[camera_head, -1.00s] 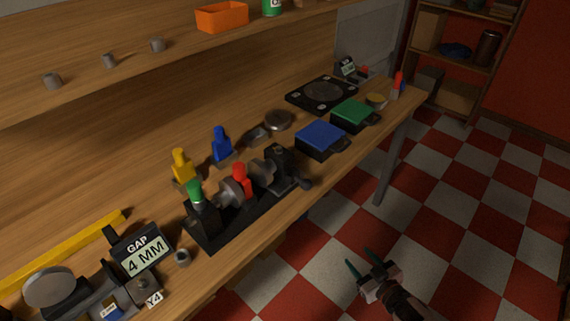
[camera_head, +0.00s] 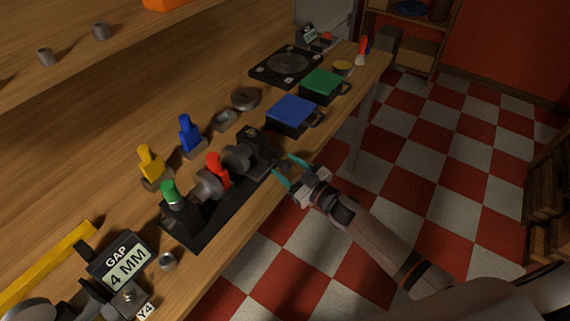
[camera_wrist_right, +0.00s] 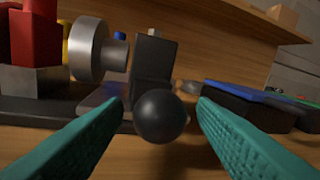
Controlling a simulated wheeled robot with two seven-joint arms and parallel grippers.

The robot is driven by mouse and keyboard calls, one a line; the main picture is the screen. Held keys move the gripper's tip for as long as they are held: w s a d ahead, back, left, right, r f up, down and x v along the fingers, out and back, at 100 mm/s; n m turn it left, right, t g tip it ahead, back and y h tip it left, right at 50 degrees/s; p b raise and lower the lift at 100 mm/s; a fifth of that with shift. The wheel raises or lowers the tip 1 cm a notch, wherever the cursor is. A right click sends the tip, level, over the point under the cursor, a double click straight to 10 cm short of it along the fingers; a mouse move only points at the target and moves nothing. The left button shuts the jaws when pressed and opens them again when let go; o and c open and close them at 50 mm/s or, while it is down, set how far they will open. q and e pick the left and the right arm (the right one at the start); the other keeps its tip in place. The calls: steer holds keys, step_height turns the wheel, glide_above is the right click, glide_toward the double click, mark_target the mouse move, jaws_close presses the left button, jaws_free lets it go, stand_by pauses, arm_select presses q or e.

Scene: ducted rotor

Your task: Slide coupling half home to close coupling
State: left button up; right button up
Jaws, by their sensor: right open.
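The coupling fixture is a black base (camera_head: 205,233) along the bench's front edge. It carries two grey metal coupling halves, the left one (camera_head: 208,186) and the right one (camera_head: 238,158), with a red-topped piece (camera_head: 217,170) between them. A green-topped block (camera_head: 172,197) stands at its left end and a black block (camera_head: 258,143) at its right. My right gripper (camera_head: 286,174) is open, its teal fingers close to a black ball knob (camera_head: 283,166) at the fixture's right end. In the wrist view the knob (camera_wrist_right: 160,117) lies between the open fingers, with no contact visible. My left gripper is out of view.
A blue box (camera_head: 291,112) and a green box (camera_head: 321,84) sit right of the fixture. Blue (camera_head: 187,133) and yellow (camera_head: 149,162) topped pieces stand behind it. A "GAP 4 MM" display (camera_head: 122,264) stands at the left. The floor beyond the front edge is clear.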

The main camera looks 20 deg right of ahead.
steer(key=shift+w+a, duration=0.3)
steer(key=shift+w, duration=0.3)
jaws_close()
steer(key=s+a+p, duration=0.1)
steer(key=s+a, duration=0.1)
steer(key=shift+s+a, duration=0.1)
steer(key=shift+a, duration=0.25)
steer(key=shift+s+a, duration=0.1)
steer(key=shift+a, duration=0.05)
steer(key=shift+c, duration=1.1)
jaws_free()
steer(key=shift+f, duration=0.1)
steer(key=shift+o, duration=1.1)
